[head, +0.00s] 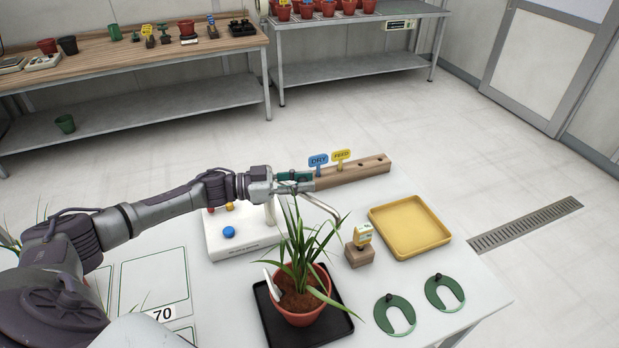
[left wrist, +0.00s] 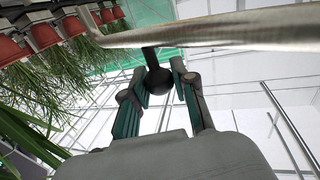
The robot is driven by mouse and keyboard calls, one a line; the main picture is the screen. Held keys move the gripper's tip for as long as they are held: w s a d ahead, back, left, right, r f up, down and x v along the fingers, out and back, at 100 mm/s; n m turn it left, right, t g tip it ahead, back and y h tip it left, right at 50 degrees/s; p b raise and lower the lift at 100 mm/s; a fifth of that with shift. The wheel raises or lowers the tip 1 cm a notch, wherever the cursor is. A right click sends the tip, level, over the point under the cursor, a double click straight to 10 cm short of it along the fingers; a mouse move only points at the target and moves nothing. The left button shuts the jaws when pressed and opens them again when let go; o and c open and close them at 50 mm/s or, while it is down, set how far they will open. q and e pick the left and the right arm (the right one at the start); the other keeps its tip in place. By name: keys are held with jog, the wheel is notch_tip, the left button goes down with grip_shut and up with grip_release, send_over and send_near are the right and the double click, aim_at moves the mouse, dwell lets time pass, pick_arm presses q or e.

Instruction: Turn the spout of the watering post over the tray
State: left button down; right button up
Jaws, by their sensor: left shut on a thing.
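The watering post has a white base (head: 218,240) with a blue button and smaller knobs. Its metal spout (head: 325,207) reaches right from beside my left gripper (head: 293,182), with its end bent down behind the plant's leaves. In the left wrist view the spout (left wrist: 225,30) crosses the top, and the fingers (left wrist: 160,88) are shut on a dark round knob (left wrist: 159,80) joined to it. The yellow tray (head: 443,240) lies empty to the right of the spout's end. A black tray (head: 340,328) holds a potted plant (head: 299,300) in front. My right gripper is out of view.
A wooden block with DRY and FEED tags (head: 360,173) lies behind the spout. A small wooden block with a yellow-topped tag (head: 359,255) stands between plant and yellow tray. Two green slotted discs (head: 394,314) lie at front right. The yellow tray's surroundings are mostly clear.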

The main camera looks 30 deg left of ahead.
pick_arm(q)
jog(key=s+a+m+g+h+b, duration=0.3)
jog(key=s+m+g+b, duration=0.3)
jog(key=g, duration=0.3)
jog(key=shift+s+g+b, duration=0.15)
jog(key=shift+g+b, duration=0.25)
jog(key=shift+b, duration=0.2)
jog(key=shift+m, duration=0.3)
jog(key=c, duration=0.9)
grip_release()
jog(key=shift+a, duration=0.1)
jog(key=shift+c, duration=0.2)
jog(key=a, duration=0.7)
jog(key=shift+s+a, duration=0.2)
jog(key=shift+a, duration=0.05)
